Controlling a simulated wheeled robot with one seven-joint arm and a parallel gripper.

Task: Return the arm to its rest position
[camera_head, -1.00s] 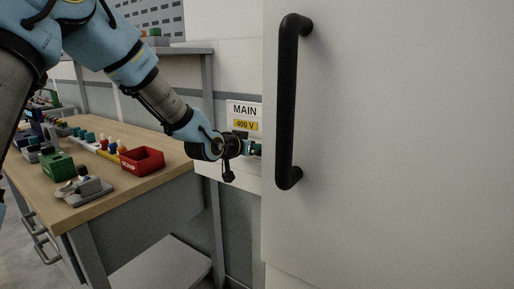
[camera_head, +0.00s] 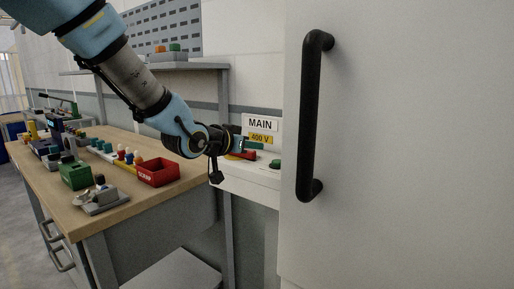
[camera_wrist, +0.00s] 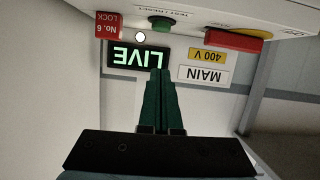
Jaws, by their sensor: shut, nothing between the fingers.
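My blue and grey arm reaches from the upper left of the head view toward a pale wall box. My gripper (camera_head: 257,146) is at its end, in front of the box and just below the MAIN plate (camera_head: 260,124). In the wrist view its dark green fingers (camera_wrist: 160,74) are together with nothing between them. Their tips overlap the lit LIVE sign (camera_wrist: 126,56); I cannot tell how far apart they are from it.
The box carries a red handle (camera_wrist: 234,40), a green button (camera_wrist: 161,23) and a red No. 6 LOCK tag (camera_wrist: 108,25). A large cabinet door with a black handle (camera_head: 307,115) stands close right. Left is a wooden bench (camera_head: 120,212) with a red bin (camera_head: 158,172).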

